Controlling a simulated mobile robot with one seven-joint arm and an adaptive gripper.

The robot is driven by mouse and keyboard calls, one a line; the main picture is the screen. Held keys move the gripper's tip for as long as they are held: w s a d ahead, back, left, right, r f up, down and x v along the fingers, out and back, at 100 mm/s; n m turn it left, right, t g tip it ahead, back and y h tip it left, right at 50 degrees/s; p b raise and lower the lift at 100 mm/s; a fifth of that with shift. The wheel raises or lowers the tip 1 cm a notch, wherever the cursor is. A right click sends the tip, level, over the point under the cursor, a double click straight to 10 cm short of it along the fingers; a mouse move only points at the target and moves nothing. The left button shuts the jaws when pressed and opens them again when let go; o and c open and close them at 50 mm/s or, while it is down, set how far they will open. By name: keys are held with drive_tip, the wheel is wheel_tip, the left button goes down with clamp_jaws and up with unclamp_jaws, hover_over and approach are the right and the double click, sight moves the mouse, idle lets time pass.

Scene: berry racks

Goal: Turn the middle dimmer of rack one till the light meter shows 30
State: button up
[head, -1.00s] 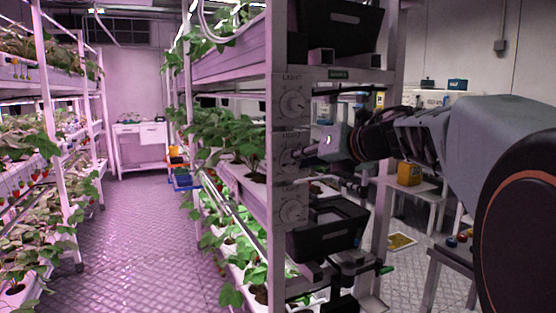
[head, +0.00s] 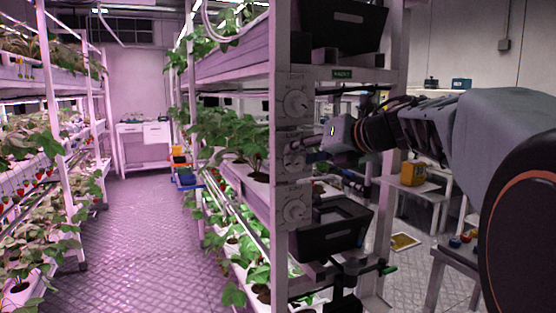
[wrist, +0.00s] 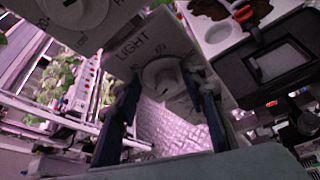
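The middle dimmer (head: 293,161) is one of three round white dials stacked on the end post of the rack, under a green label. In the wrist view a dimmer knob (wrist: 163,78) below the word LIGHT lies between the two dark fingers of my gripper (wrist: 162,84). The fingers stand apart, with a gap showing on each side of the knob. In the head view my gripper (head: 311,150) is in front of the middle dimmer and partly covers it. I cannot make out a light meter or its reading.
The upper dimmer (head: 297,102) and lower dimmer (head: 295,208) sit close above and below. A black crate (head: 330,228) stands right of the lower dimmer. Planted shelves (head: 232,130) are left of the post. The aisle floor (head: 160,235) is clear.

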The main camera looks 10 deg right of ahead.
wheel_tip(320, 180, up, 8)
drive_tip(key=shift+r, duration=0.25)
drive_tip(key=shift+f, duration=0.1)
idle(0.4)
